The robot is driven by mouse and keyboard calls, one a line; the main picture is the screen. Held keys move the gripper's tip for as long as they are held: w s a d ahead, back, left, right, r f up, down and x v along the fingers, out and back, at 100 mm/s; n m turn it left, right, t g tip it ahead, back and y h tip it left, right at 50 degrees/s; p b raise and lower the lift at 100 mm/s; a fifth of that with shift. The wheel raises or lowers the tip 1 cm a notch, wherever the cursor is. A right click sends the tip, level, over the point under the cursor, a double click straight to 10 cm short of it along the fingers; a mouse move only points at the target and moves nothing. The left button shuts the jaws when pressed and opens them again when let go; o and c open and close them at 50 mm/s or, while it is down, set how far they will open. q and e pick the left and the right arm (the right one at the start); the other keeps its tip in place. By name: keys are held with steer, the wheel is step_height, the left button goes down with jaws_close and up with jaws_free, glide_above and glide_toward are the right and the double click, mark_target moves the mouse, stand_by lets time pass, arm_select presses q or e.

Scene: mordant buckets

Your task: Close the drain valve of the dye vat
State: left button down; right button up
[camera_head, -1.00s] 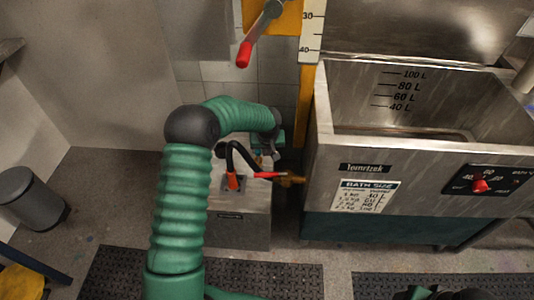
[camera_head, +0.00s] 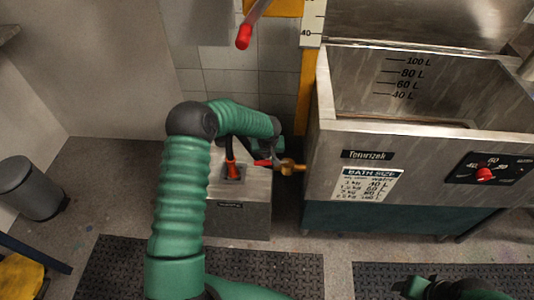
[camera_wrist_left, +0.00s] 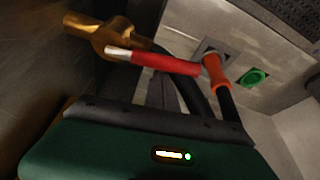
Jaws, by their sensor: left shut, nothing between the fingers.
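The dye vat (camera_head: 325,185) is a steel tank with a teal lower skirt at the right of the head view. Its brass drain valve (camera_head: 289,167) sticks out from the left side, with a red lever (camera_head: 262,163). In the left wrist view the brass valve body (camera_wrist_left: 115,38) is at upper left, and the red lever (camera_wrist_left: 165,64) runs roughly along the valve's line. My left gripper (camera_wrist_left: 168,92) is shut and empty, close to the lever; whether it touches cannot be told. The forearm partly hides it in the head view. Part of my right arm (camera_head: 440,289) shows at the bottom edge; its fingers are unclear.
A black hose (camera_wrist_left: 190,92) passes behind the lever. A red-tipped lever (camera_head: 244,37) hangs above. A grey bin (camera_head: 28,188) stands far left.

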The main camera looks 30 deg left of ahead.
mark_target(273, 168)
arm_select(q)
steer(key=shift+s, duration=0.1)
steer(key=shift+s+d+n+b, duration=0.15)
steer(key=shift+n+b, duration=0.15)
steer(key=shift+b, duration=0.15)
steer(key=n+b, duration=0.1)
steer(key=s+d+n+b, duration=0.1)
steer(key=b, duration=0.1)
steer(key=shift+s+d+f+n+g+y, duration=0.1)
steer(key=shift+s+f+n+g+y, duration=0.1)
steer(key=shift+n+g+y, duration=0.15)
steer(key=s+d+n+g, duration=0.2)
steer(key=s+d+n, duration=0.1)
steer(key=d+n, duration=0.2)
steer(key=shift+d+r+n+y, duration=0.25)
steer(key=shift+d+n+y, duration=0.15)
steer(key=shift+d, duration=0.35)
